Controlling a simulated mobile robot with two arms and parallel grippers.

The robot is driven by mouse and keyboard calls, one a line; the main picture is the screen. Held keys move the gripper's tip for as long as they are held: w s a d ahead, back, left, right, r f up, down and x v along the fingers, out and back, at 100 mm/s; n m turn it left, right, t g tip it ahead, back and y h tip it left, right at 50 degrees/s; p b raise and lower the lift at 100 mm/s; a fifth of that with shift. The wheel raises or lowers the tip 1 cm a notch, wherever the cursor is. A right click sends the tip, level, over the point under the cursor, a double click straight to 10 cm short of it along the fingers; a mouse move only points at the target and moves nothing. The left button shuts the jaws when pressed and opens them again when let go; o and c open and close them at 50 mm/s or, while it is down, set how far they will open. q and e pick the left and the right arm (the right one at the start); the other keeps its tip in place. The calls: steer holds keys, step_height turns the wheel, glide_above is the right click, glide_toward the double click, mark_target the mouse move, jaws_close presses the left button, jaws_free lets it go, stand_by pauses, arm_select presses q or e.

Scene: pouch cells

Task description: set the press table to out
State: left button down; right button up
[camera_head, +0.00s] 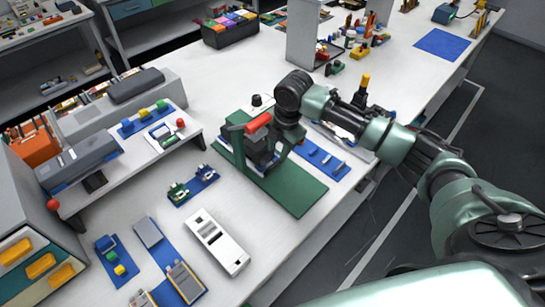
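The press stands on a green base plate (300,190) near the middle of the white table. Its dark body (260,150) carries a red handle (258,122) on top. The press table is hard to pick out under the body; the front right part of the green plate is bare. My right arm comes in from the right, and my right gripper (284,140) points down at the right side of the press, close to the red handle. Its fingertips are hidden or too small to tell whether they touch anything. My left gripper is out of view.
A white device (217,241) lies in front of the press, and a blue mat with small parts (194,186) lies left of it. A raised shelf with grey machines (80,165) stands at left. The table's front edge runs close by the plate.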

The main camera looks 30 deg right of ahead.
mark_target(274, 164)
steer(key=f, duration=0.4)
steer(key=w+f+p, duration=0.1)
steer(key=f, duration=0.1)
steer(key=shift+w+a+f, duration=0.1)
steer(key=shift+a+f, duration=0.15)
steer(key=shift+f, duration=0.15)
jaws_close()
steer(key=shift+r, duration=0.1)
stand_by(0.9)
